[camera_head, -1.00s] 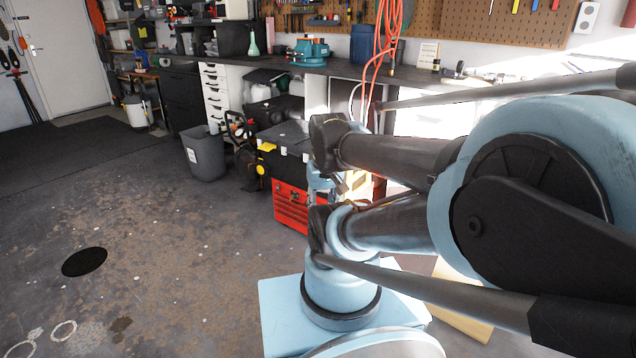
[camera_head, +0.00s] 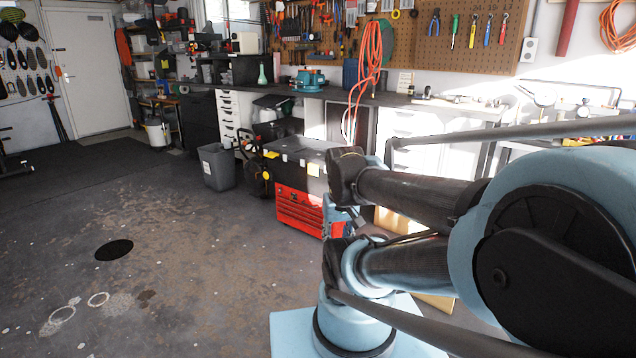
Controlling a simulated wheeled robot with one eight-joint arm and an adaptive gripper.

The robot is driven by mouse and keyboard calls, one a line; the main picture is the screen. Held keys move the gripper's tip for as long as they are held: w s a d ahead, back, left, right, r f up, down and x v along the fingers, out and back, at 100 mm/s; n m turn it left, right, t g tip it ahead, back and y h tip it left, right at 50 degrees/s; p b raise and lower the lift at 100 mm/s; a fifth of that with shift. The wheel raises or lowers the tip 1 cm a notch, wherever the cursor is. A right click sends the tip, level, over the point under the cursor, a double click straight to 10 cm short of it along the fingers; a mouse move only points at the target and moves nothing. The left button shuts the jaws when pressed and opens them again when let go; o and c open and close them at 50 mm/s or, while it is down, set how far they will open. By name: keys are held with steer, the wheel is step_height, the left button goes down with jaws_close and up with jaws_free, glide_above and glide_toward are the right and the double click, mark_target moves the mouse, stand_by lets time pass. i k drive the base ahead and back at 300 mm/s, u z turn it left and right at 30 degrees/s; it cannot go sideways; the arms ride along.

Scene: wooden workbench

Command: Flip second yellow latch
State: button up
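A large toolbox stands on the floor near the middle, with a black top section (camera_head: 292,150) above red drawers (camera_head: 300,208). I cannot tell whether either latch is up or down. My arm fills the right side and hides the toolbox's right end. My gripper cannot be made out; a light blue part of mine shows beside the red drawers.
A grey bin (camera_head: 216,167) and a black wheeled item (camera_head: 255,168) stand left of the toolbox. The workbench (camera_head: 400,101) runs behind it, with an orange cable (camera_head: 366,70) hanging down. The floor (camera_head: 150,250) at the front left is open.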

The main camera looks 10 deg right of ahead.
mark_target(313, 168)
steer(key=u, duration=0.95)
steer(key=i, duration=0.95)
steer(key=z, duration=0.1)
